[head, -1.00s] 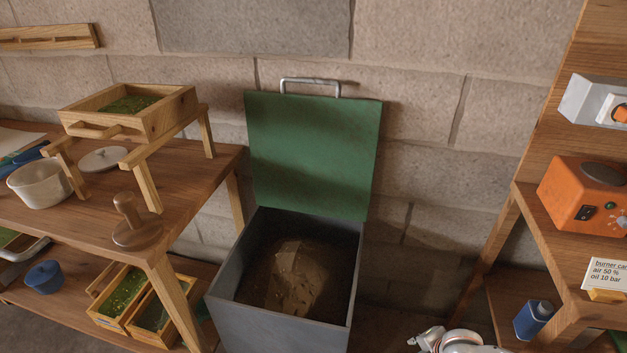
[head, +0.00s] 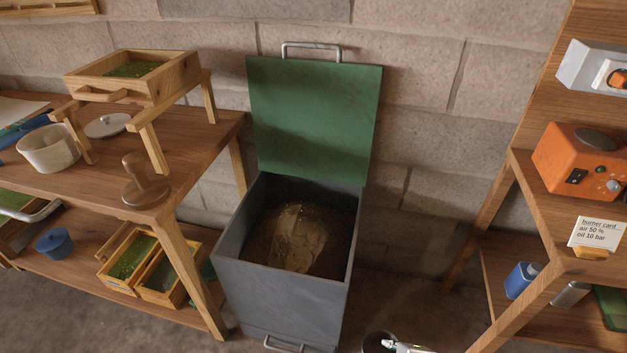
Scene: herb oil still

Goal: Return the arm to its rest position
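Only a small white and grey piece (head: 408,347) shows at the bottom edge, right of centre. It looks like part of my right arm, but too little shows to be sure. No fingers of either gripper can be made out, and my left arm does not show. The nearest large thing is the grey bin (head: 282,293), whose green lid (head: 314,117) stands open against the wall. A brown heap (head: 294,238) lies inside the bin.
The left wooden table (head: 195,150) bears a sieve box on a stand (head: 150,88), a pot (head: 50,150) and a wooden tamper (head: 146,188). The right shelf (head: 540,205) holds an orange burner (head: 580,160). A dark round thing (head: 374,342) is cut off at the bottom edge.

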